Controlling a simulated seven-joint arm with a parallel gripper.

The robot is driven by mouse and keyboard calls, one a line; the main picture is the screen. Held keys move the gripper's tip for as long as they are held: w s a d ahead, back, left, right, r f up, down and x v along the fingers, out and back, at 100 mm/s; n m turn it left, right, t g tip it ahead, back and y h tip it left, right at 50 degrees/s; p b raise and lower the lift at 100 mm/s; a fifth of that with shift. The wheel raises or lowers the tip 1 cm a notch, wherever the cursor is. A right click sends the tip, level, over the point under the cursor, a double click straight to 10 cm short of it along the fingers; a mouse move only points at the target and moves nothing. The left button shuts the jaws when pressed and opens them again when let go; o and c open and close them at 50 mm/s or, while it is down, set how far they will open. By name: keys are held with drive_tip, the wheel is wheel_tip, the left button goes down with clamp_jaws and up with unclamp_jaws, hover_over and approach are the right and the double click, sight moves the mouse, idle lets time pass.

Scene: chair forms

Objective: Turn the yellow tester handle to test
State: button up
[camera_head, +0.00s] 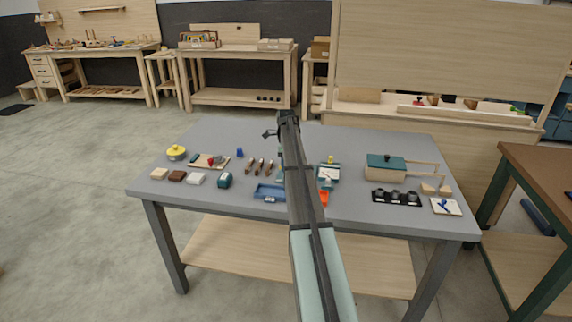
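Two yellow parts show on the grey table (400,143). One is a small yellow piece (330,159) at the far edge of a teal and white device (328,172), just right of my arm. The other is a round yellow piece (176,151) at the table's left end. At this size I cannot tell for sure which is the tester handle, or its setting. My arm reaches from the bottom centre up over the table. The dark end of my gripper (270,133) shows beyond the table's middle, apart from both yellow parts. Its fingers are too small and partly hidden to read.
Left of my arm lie small blocks, a board with a red piece (211,162), brown-handled tools and a blue tray (268,192). An orange piece (323,197) is close to my arm. Right are a green-lidded box (386,166), a black rack (396,198) and a white tile (446,206).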

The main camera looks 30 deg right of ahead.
clamp_jaws()
drive_tip(key=shift+n, duration=0.3)
drive_tip(key=n, duration=0.3)
drive_tip(key=shift+n, duration=0.3)
drive_tip(key=n, duration=0.4)
drive_tip(key=shift+n, duration=0.3)
drive_tip(key=n, duration=0.9)
idle(0.5)
